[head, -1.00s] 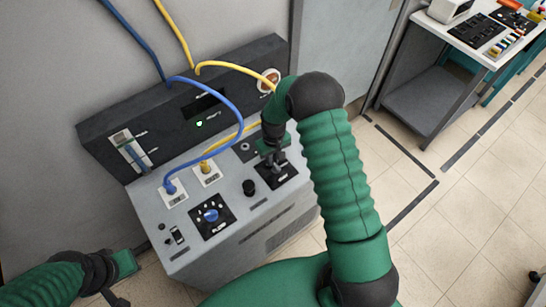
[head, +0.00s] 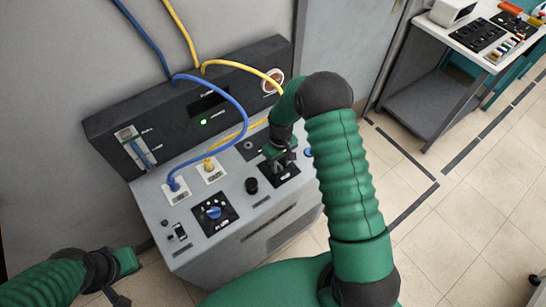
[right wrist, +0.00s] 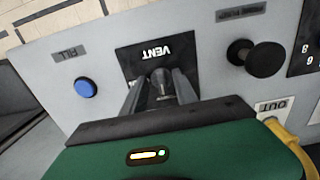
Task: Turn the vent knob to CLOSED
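The vent knob (right wrist: 162,82) is a small grey knob on a black plate marked VENT (right wrist: 155,52), upside down in the right wrist view. My right gripper (right wrist: 160,84) reaches down over it, with one finger on each side of the knob. The fingers look apart, with a narrow gap to the knob; contact is not clear. In the head view the black vent plate (head: 280,177) lies under my right gripper (head: 284,157), which hides the knob. The knob's pointer and CLOSED mark are not readable. My left gripper (head: 118,297) is at the lower left, away from the console, its fingers barely showing.
A black knob (right wrist: 262,58) and a blue FILL button (right wrist: 86,88) flank the vent plate. A blue cable (head: 240,115) and a yellow cable (head: 240,66) arch over the grey console (head: 180,252). A blue dial (head: 213,213) sits near the front left.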

